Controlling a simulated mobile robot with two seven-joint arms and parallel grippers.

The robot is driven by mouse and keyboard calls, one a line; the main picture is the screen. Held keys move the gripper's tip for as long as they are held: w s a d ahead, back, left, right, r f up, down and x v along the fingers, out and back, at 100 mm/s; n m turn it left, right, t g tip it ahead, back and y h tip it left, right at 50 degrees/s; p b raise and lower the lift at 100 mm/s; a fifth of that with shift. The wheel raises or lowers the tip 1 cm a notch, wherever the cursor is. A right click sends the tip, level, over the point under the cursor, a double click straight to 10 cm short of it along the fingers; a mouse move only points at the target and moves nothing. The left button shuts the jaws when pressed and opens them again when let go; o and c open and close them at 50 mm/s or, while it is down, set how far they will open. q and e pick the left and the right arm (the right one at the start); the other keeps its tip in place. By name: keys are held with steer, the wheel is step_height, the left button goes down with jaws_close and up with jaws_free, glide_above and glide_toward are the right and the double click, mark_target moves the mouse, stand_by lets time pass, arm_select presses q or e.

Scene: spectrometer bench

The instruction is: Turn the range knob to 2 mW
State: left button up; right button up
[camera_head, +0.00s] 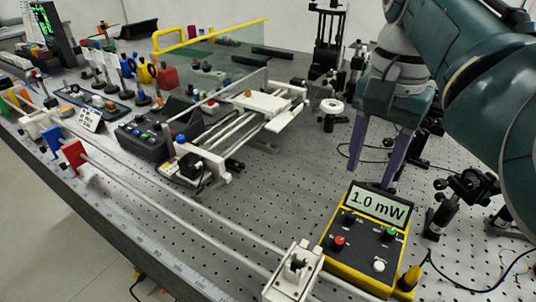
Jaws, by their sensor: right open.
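A yellow-and-black power meter (325,262) sits on the optical bench at lower right. Its display (377,205) reads 1.0 mW. Its face carries a black knob (349,218), a green knob (389,235), a red knob (338,241) and a white knob (379,266). I cannot read labels to tell which is the range knob. My right gripper (372,172) points down with its two purple fingers apart and empty. In the picture its fingertips are just above the display's top edge, apart from the knobs. My left gripper is not in view.
A white carriage (293,274) on long rails stands left of the meter. A white-topped mount (331,107) stands behind.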

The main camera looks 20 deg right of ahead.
mark_target(352, 213)
steer(key=f+b, duration=0.1)
steer(key=f, duration=0.4)
steer(key=f+b, duration=0.1)
steer(key=f, duration=0.4)
steer(key=shift+w+a, duration=0.1)
steer(key=shift+a, duration=0.1)
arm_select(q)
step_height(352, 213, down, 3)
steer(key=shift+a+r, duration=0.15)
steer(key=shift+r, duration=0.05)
arm_select(e)
steer(key=c, duration=0.4)
jaws_close()
